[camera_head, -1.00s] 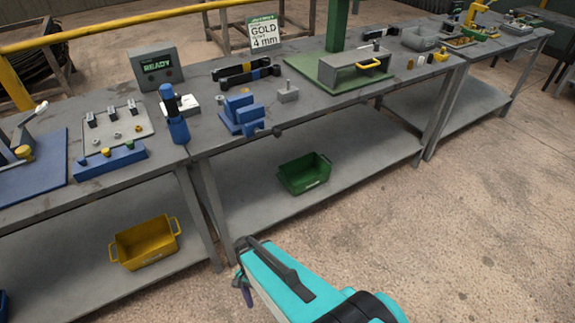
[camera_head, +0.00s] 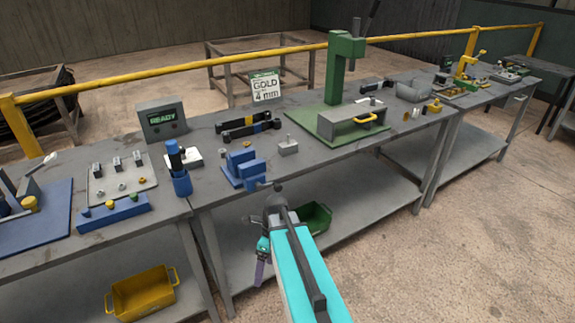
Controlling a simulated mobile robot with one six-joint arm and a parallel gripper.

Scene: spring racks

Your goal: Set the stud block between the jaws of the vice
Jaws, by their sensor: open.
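The stud block (camera_head: 288,146), a small grey block with a stud standing up from its top, stands on the middle bench, apart from the vice and to its right. The blue vice (camera_head: 241,168) sits near the bench's front edge, with its handle (camera_head: 268,185) towards the front right. Its jaws are small in view, and I see nothing clearly between them. My gripper (camera_head: 260,273) hangs in front of the bench edge, below and in front of the vice, seen from behind and partly hidden by my arm. It is open, apart from the block.
A blue bottle-like holder (camera_head: 181,181) stands left of the vice. Dark bars (camera_head: 247,124) lie behind it. A green press (camera_head: 340,70) with a grey guard stands to the right. A green bin (camera_head: 319,217) and a yellow bin (camera_head: 143,292) sit on the lower shelves.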

